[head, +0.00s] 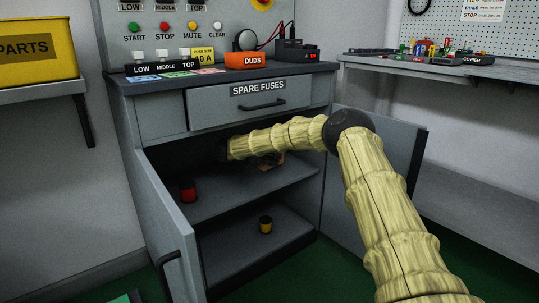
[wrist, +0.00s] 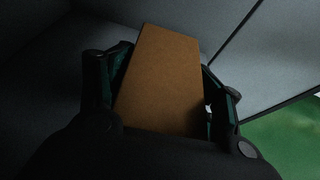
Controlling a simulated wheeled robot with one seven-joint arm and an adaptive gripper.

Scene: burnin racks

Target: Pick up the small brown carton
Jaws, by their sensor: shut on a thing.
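The small brown carton (wrist: 160,80) fills the middle of the wrist view, between the two fingers of my gripper (wrist: 165,95). The gripper is shut on it, with a finger along each side. In the head view the carton (head: 272,161) shows only as a small brown patch under my arm, inside the open cabinet above its upper shelf. My arm hides most of it there, and I cannot tell whether it touches the shelf.
The cabinet's left door (head: 166,230) and right door (head: 392,165) stand open. A red can (head: 188,191) is on the upper shelf at left. A yellow-and-black can (head: 265,225) is on the lower shelf. The spare fuses drawer (head: 258,101) above is shut.

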